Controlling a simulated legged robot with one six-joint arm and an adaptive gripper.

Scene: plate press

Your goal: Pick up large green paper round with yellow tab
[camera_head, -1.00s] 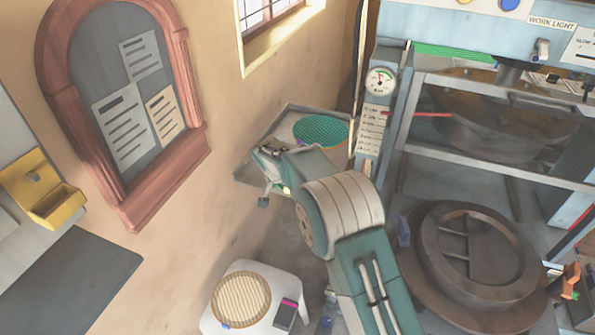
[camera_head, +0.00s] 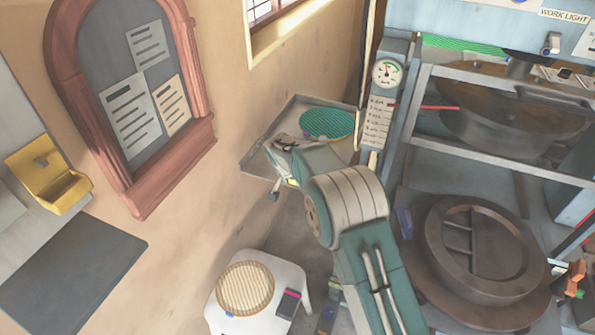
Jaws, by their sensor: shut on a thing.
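A green paper round (camera_head: 327,124) lies flat over the grey tray (camera_head: 256,160) by the wall. A small purple spot shows at its left edge; I see no yellow tab on it for sure. My gripper (camera_head: 279,147) is over the tray at the left edge of this round, at the end of my teal and cream arm. It is shut on the round's edge as far as I can tell; its fingertips are small and partly hidden by my wrist. Any gap between round and tray is too small to see.
A white stool (camera_head: 262,321) below carries a tan paper round (camera_head: 245,288) and a dark pink-edged device. The press frame with its gauge (camera_head: 387,73) stands close right of the tray. A green striped sheet (camera_head: 462,45) lies in the press. The wall is close on the left.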

